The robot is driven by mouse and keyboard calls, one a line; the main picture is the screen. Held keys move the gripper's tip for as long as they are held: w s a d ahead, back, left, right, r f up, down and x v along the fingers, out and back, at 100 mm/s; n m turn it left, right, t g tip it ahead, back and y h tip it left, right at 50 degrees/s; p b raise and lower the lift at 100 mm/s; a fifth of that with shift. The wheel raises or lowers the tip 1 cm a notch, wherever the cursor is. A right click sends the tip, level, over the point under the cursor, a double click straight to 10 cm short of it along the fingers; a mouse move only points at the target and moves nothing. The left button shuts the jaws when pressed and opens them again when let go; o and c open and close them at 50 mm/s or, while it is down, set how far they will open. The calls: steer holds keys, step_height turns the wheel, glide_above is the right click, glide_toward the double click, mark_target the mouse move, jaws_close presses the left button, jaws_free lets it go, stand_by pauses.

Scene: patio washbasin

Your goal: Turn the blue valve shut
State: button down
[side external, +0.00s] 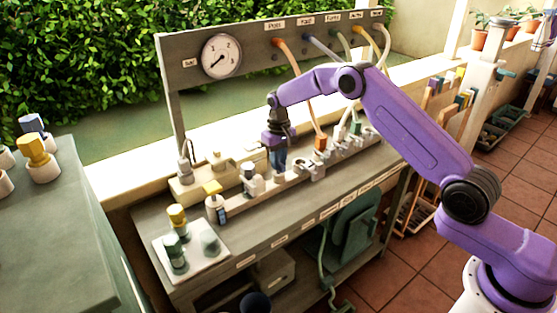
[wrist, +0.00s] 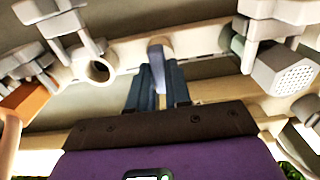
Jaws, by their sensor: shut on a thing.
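My gripper (side external: 279,168) points down at the valve rail (side external: 235,205) on the bench. In the wrist view my gripper's (wrist: 158,78) two dark fingers are closed on the sides of a pale blue handle, which I take to be the blue valve (wrist: 160,74). A round greyish end (wrist: 160,46) shows just beyond the fingertips. In the side view the fingers hide the handle, so its turn angle cannot be told there.
Neighbouring fittings stand close on both sides, including an orange-topped one (side external: 320,142) and a white one (side external: 252,182). A gauge (side external: 222,55) and hoses hang on the panel behind. A white tray (side external: 213,267) with loose valves lies at the bench's near left.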

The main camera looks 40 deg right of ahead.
steer(key=c, duration=1.1)
jaws_free()
steer(key=shift+o, duration=0.2)
step_height(320, 180, up, 18)
steer(key=shift+f, duration=0.25)
